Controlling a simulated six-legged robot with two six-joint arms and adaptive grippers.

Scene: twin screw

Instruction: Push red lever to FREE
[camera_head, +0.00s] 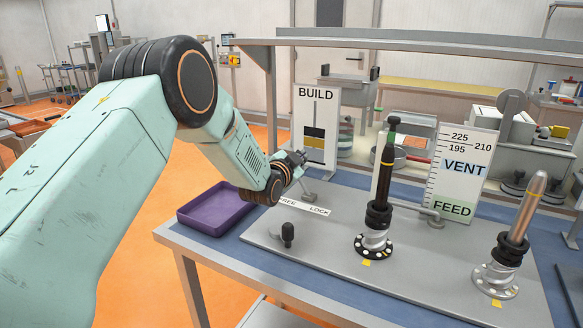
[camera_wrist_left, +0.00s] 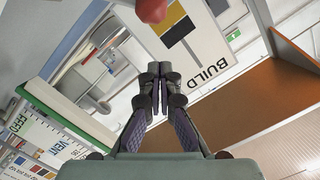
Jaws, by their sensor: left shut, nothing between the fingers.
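A FREE / LOCK label strip (camera_head: 305,207) lies on the grey plate. FREE is partly covered by my left arm. My left gripper (camera_head: 298,160) is above and behind the label, in front of the BUILD board (camera_head: 318,125). It is shut and empty; its closed fingers (camera_wrist_left: 159,85) point toward the board in the left wrist view. A rounded red piece (camera_wrist_left: 153,9), likely the red lever's end, shows at the top edge of that view, apart from the fingertips. Most of it is out of frame. I see no red lever in the head view. My right gripper is not in view.
A purple tray (camera_head: 216,207) sits at the table's left corner. A short black knob (camera_head: 288,235) stands on the plate.

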